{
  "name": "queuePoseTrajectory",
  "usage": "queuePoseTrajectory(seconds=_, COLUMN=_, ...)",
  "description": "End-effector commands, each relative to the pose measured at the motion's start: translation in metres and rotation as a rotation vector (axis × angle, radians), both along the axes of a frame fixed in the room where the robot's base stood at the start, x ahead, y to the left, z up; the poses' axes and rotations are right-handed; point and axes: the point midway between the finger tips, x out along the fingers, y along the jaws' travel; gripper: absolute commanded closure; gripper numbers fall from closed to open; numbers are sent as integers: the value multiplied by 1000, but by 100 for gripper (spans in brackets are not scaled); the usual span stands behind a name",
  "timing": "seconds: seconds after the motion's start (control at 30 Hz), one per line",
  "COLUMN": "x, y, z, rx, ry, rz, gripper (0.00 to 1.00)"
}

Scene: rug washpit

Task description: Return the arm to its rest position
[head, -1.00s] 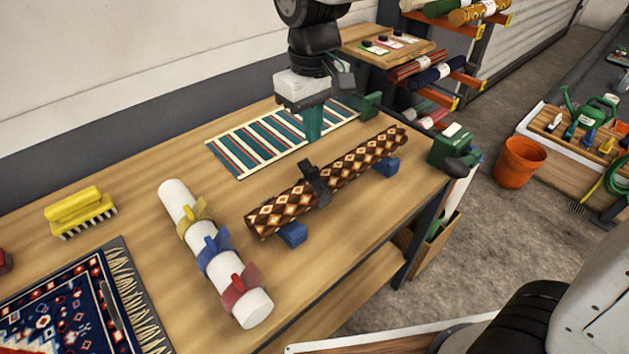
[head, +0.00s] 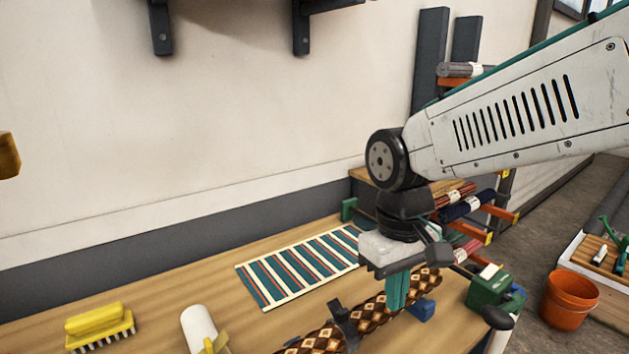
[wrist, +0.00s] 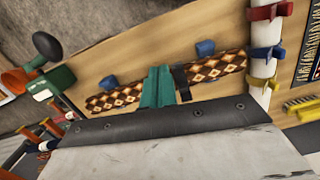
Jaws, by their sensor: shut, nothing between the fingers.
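My gripper (head: 397,291) points down above the workbench (head: 190,285), with its teal fingers shut and nothing between them. In the head view it overlaps the right part of a rolled brown diamond-patterned rug (head: 367,316). A dark strap (head: 345,322) goes around this roll, and a blue support (head: 422,309) shows at its right end. The wrist view shows the shut fingers (wrist: 157,87) in front of the same roll (wrist: 220,66), just beside the strap. I cannot tell the exact height of the fingers above it.
A striped flat rug (head: 305,265) lies behind the roll. A yellow brush (head: 100,325) and a white tube (head: 199,328) are at left. A green device (head: 488,290) sits at the bench's right end. An orange bucket (head: 570,298) stands on the floor. Wall brackets (head: 301,28) hang above.

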Motion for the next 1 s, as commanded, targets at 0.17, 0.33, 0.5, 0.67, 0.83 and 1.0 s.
queuePoseTrajectory(seconds=0.17, x=-55, y=-65, z=11, rx=10, ry=-33, rz=-164, gripper=100)
queuePoseTrajectory(seconds=0.33, x=-101, y=-108, z=13, rx=22, ry=-88, rz=-311, gripper=100)
queuePoseTrajectory(seconds=0.5, x=-125, y=-131, z=15, rx=34, ry=-154, rz=-411, gripper=100)
queuePoseTrajectory(seconds=0.67, x=-129, y=-140, z=22, rx=40, ry=-198, rz=-457, gripper=100)
queuePoseTrajectory(seconds=0.83, x=-129, y=-141, z=22, rx=40, ry=-196, rz=-461, gripper=100)
queuePoseTrajectory(seconds=1.0, x=-129, y=-141, z=22, rx=41, ry=-196, rz=-460, gripper=100)
